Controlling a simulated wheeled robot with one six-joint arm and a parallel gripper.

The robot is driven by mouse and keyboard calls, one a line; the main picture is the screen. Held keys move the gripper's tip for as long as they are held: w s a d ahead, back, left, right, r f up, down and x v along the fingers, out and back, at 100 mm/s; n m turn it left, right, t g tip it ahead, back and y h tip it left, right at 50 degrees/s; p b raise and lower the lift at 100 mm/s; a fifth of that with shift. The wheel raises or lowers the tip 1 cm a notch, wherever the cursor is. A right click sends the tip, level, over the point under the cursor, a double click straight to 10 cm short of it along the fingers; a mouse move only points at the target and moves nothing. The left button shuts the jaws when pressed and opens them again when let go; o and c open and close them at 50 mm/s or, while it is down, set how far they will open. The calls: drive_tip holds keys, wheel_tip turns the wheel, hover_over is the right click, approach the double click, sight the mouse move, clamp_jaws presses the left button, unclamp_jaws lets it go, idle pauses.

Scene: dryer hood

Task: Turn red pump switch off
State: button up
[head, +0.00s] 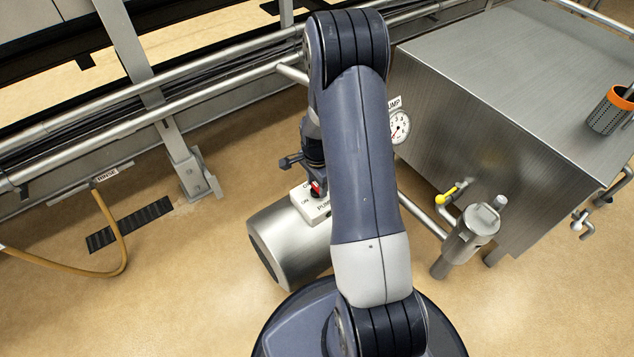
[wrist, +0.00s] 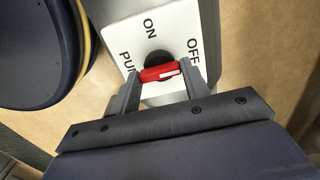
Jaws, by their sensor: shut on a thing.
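The red pump switch (wrist: 157,74) is a small bar handle with a white mark near its right end. It sits on a dark round base on a white plate (wrist: 135,43) lettered ON, OFF and PUMP. In the wrist view the handle lies crosswise, its marked end pointing right, just below the word OFF. My gripper (wrist: 162,71) is shut on the handle, one finger at each end. In the head view the red switch (head: 316,188) shows on the white switch box (head: 313,206), with my gripper (head: 313,185) at it and my arm partly hiding the box.
The switch box sits on a steel cylindrical pump body (head: 285,245). To the right are a steel tank (head: 480,130) with a gauge (head: 399,127), a yellow-handled valve (head: 447,195) and a steel filter housing (head: 470,235). A hose (head: 122,250) hangs at left. The left floor is mostly clear.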

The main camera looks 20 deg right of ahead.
sight(317, 187)
idle(0.4)
drive_tip(key=o, duration=1)
wheel_tip(317, 187, up, 11)
drive_tip(key=p, duration=0.3)
drive_tip(key=shift+p, duration=0.35)
drive_tip(key=shift+f, duration=0.1)
wheel_tip(317, 187, down, 11)
drive_tip(key=b, duration=0.3)
drive_tip(key=shift+b, duration=0.4)
